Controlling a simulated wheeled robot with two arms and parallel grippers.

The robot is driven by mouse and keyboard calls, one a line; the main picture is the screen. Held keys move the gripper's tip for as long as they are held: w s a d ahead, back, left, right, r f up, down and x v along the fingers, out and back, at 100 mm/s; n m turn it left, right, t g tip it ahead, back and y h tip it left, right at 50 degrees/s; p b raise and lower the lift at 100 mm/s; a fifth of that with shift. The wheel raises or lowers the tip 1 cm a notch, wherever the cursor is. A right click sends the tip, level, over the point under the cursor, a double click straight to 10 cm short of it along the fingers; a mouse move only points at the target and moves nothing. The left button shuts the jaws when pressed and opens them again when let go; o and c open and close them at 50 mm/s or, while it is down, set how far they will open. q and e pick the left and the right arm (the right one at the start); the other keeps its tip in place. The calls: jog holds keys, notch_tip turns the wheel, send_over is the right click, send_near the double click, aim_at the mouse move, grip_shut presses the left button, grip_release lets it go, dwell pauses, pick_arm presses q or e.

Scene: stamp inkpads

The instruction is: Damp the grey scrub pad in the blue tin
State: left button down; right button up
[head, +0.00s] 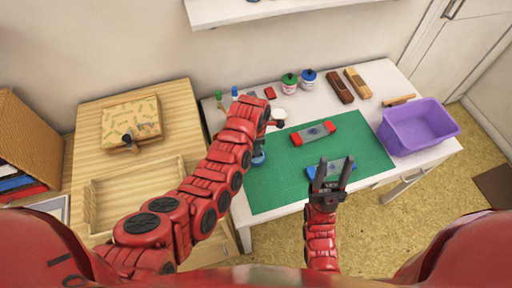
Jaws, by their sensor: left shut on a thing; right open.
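The blue tin (344,163) lies on the green mat, holding a grey pad (334,168). My open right gripper (332,172) is over it in the picture and hides part of it. Whether they touch is unclear. A red tin (298,139) with a dark grey pad lies behind it on the mat. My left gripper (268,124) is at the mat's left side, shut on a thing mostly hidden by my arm. A small round blue thing (258,159) shows just below that gripper; I cannot tell whether it is the held thing.
The green mat (280,185) is bare at the front. A white dish (279,113), green-lidded and blue-lidded jars (309,77) and wooden blocks (357,83) stand behind it. A purple bin (420,128) is at the right.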

pick_arm(q)
jog(key=shift+f+b, duration=0.5)
jog(key=shift+b, duration=0.05)
dwell(0.7)
jog(key=shift+s+f+b, duration=0.1)
jog(key=shift+b, duration=0.35)
dwell(1.8)
jog(key=shift+r+p, duration=0.35)
jog(key=shift+r, duration=3.2)
jog(key=shift+w, duration=0.2)
